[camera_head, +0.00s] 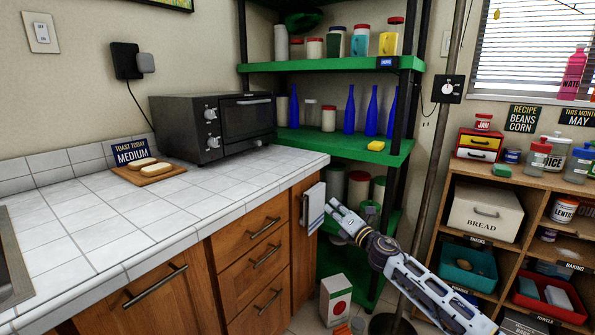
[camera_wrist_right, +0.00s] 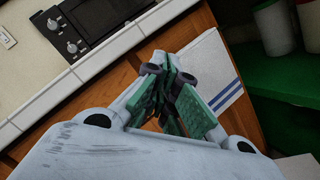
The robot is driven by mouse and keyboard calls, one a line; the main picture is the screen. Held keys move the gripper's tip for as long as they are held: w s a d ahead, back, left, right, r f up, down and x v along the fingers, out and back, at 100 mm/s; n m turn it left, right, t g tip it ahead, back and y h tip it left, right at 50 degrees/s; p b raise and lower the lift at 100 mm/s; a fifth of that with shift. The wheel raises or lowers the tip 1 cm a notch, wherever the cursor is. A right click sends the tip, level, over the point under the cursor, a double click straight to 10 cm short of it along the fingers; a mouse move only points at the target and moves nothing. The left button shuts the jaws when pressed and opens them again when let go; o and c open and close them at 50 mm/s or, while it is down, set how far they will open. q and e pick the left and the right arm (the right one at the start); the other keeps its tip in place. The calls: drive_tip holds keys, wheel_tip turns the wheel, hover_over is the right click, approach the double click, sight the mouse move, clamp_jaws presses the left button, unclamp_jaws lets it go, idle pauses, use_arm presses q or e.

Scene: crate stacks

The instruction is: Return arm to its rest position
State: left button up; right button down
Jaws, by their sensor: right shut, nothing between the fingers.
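My right gripper (camera_head: 335,207) is in the head view, at the end of my white right arm that comes in from the lower right. It is in front of the cabinet's right end, close to a white towel with blue stripes (camera_head: 314,207). In the right wrist view the gripper's green-padded fingers (camera_wrist_right: 172,85) are together and hold nothing. The towel (camera_wrist_right: 205,75) shows behind them; I cannot tell if they touch it. My left gripper is not in view.
A white-tiled counter (camera_head: 80,232) with wooden drawers runs along the left, bearing a toaster oven (camera_head: 215,125). A green shelf unit (camera_head: 325,66) stands behind my gripper. A wooden shelf with a bread box (camera_head: 485,212) is at right. A white box (camera_head: 335,298) is low in the middle.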

drive_tip(key=s+d+r+m+t+h, duration=0.1)
drive_tip(key=d+r+m+h, duration=0.2)
drive_tip(key=m, duration=0.4)
drive_tip(key=d+r+m+t+h, duration=0.1)
drive_tip(key=r+m+h, duration=0.2)
drive_tip(key=r+m, duration=0.35)
use_arm(q)
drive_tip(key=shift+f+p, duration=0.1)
drive_tip(key=shift+p, duration=0.55)
use_arm(e)
drive_tip(key=s+a+f+m+g, duration=0.1)
drive_tip(key=s+f+m+g, duration=0.6)
drive_tip(key=s+f, duration=1.6)
drive_tip(key=s+a+f+m+g, duration=0.1)
drive_tip(key=s+f+m+g, duration=0.5)
drive_tip(key=s+f, duration=1.7)
drive_tip(key=f+m, duration=0.1)
drive_tip(key=m, duration=0.2)
drive_tip(key=shift+s+a+g, duration=0.15)
drive_tip(key=shift+s+g, duration=0.2)
drive_tip(key=shift+g, duration=0.05)
use_arm(q)
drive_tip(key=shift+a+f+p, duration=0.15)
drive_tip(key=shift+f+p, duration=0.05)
drive_tip(key=shift+p, duration=0.25)
use_arm(e)
drive_tip(key=shift+f, duration=0.25)
